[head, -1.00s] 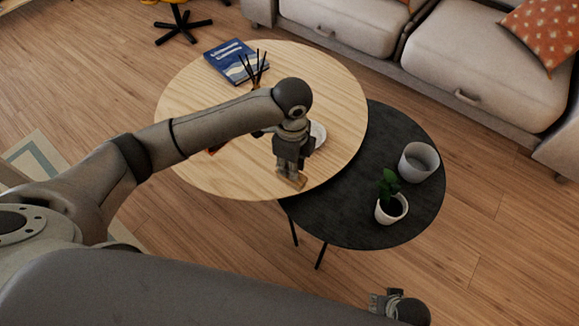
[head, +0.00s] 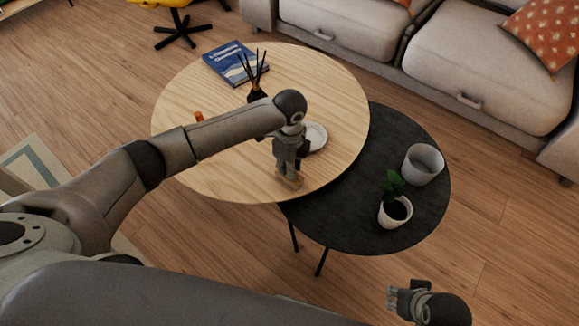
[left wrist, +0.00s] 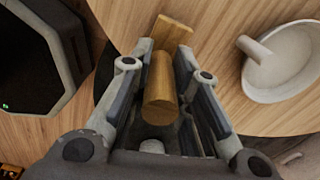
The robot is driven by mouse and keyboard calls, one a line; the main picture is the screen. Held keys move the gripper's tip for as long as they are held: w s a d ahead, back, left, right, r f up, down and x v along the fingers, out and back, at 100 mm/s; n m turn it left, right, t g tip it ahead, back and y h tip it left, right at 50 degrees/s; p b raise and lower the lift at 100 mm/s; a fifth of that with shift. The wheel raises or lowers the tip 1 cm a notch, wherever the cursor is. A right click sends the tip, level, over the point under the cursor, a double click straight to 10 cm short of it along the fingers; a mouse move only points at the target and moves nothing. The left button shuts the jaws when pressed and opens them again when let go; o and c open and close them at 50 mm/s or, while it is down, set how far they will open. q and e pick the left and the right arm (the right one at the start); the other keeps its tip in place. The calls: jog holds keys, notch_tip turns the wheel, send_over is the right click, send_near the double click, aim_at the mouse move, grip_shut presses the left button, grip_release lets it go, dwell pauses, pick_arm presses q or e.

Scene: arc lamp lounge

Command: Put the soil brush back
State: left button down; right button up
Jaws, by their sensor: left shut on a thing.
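My left gripper (head: 290,178) hangs over the front right part of the round wooden table (head: 215,180). It is shut on the soil brush, whose round wooden handle (left wrist: 160,90) lies between the fingers in the left wrist view. A flat wooden block shows at the brush's far end. In the head view only a small light wooden bit of the brush shows below the fingers. I cannot tell whether it touches the table. My right gripper (head: 402,300) is at the bottom right over the floor, away from the tables; its jaw opening is unclear.
A white dish (head: 317,135) sits right beside the left gripper, also in the left wrist view (left wrist: 283,88). A reed diffuser (head: 257,92), blue book (head: 233,63) and orange item (head: 198,116) are behind. The black table (head: 345,225) bears a potted plant (head: 394,211) and grey pot (head: 423,164).

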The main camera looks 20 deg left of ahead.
pick_arm(q)
jog(key=shift+f, duration=0.15)
jog(key=c, duration=1.3)
grip_release()
jog(key=shift+f, duration=0.1)
jog(key=shift+c, duration=0.2)
jog(key=shift+r, duration=0.55)
notch_tip(320, 180, up, 11)
jog(key=p, duration=0.3)
jog(key=shift+r, duration=0.1)
pick_arm(e)
notch_tip(320, 180, down, 10)
jog(key=s, duration=0.1)
jog(key=shift+g, duration=0.3)
